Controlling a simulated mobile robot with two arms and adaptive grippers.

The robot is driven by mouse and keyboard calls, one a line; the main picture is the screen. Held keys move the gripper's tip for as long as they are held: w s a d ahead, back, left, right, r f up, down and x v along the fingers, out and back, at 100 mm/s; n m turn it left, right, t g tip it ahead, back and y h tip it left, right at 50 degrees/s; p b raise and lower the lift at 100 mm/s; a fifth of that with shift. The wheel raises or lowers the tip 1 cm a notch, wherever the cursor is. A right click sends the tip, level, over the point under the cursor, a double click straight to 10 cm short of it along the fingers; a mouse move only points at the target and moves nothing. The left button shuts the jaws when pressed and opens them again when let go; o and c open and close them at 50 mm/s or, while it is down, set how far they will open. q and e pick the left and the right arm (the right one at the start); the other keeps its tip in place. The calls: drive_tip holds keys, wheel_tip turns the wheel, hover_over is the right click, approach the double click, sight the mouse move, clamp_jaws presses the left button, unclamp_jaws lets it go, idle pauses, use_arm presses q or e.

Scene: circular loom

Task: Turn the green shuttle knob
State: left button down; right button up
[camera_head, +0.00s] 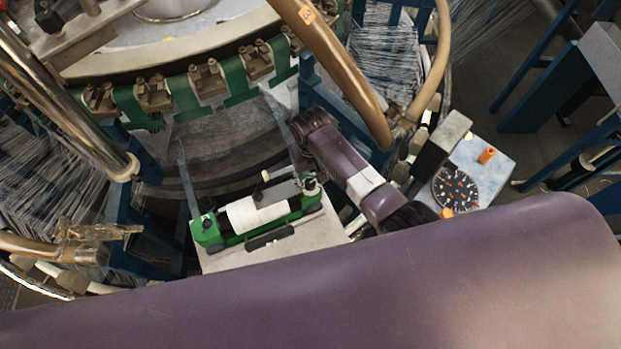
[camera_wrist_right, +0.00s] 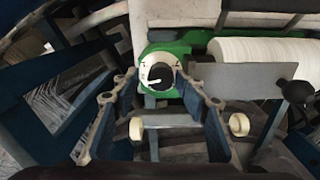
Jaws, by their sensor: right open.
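The shuttle (camera_head: 262,214) has green end blocks and a white roll of yarn, and lies on a pale plate in front of the loom ring. In the right wrist view its green end block (camera_wrist_right: 180,47) carries a round knob (camera_wrist_right: 157,76) with a white rim, dark centre and pale pointer. My right gripper (camera_wrist_right: 158,82) is open, its fingers on either side of the knob's line, apart from it as far as I can see. In the head view my purple right arm reaches beside the shuttle's right end; its fingertips are hard to make out. My left gripper is not in view.
The loom ring (camera_head: 225,85) with green band and brown clamps curves behind the shuttle. Beside my arm, a panel (camera_head: 492,165) has a black dial and orange knob. In the wrist view a black ball-ended lever (camera_wrist_right: 296,92) stands right of the gripper.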

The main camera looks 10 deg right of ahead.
sight(310, 182)
drive_tip(key=shift+a, duration=0.1)
drive_tip(key=shift+r, duration=4)
